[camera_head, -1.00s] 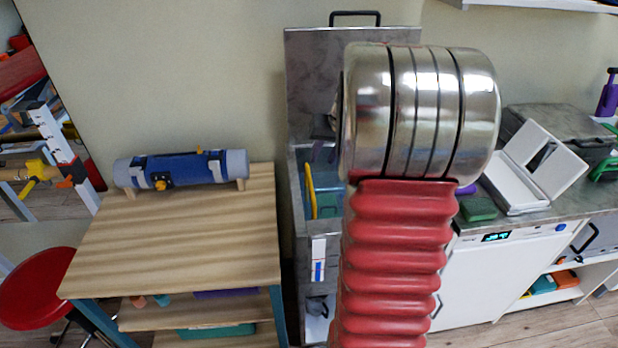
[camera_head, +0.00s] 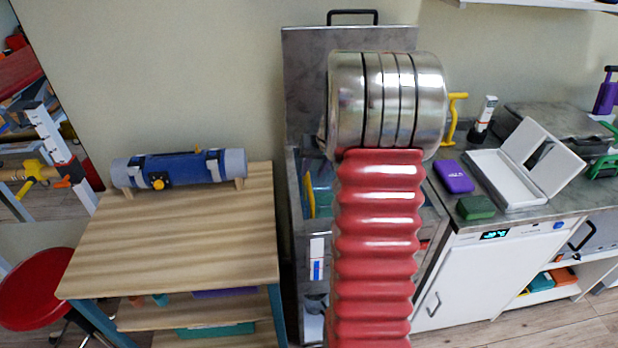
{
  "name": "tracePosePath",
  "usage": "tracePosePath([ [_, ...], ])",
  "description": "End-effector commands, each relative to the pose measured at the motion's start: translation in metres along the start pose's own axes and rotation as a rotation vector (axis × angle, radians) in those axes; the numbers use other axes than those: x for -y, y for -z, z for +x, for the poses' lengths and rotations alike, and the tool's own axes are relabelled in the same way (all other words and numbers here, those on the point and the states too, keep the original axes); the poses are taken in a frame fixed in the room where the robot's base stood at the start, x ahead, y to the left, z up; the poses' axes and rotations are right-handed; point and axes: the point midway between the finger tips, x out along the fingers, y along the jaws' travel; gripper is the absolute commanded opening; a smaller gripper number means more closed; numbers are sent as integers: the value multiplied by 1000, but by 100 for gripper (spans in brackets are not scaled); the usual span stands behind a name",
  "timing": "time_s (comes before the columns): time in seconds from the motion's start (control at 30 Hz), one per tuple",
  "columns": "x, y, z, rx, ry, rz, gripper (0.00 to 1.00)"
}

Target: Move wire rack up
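A steel tank (camera_head: 293,205) stands in the middle with its lid (camera_head: 304,90) raised against the wall and a black handle on top. Yellow and blue items show inside its opening. I cannot make out a wire rack; my arm covers much of the tank. My arm, with a red ribbed sleeve and a banded metal joint, rises in front of the tank. My gripper is not visible.
A wooden table (camera_head: 170,240) left of the tank holds a blue roll (camera_head: 180,168). A counter on the right holds a purple box (camera_head: 455,177), a green box (camera_head: 475,208) and an open white case (camera_head: 510,180). A red stool (camera_head: 38,288) stands far left.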

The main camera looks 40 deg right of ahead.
Motion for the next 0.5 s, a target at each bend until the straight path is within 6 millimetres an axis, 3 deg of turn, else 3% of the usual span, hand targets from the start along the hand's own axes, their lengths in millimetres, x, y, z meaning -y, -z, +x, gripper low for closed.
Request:
tracePosePath([
  [0.23,0,0,34,2,0,1,31],
  [0.5,0,0,48,0,-1,0,31],
])
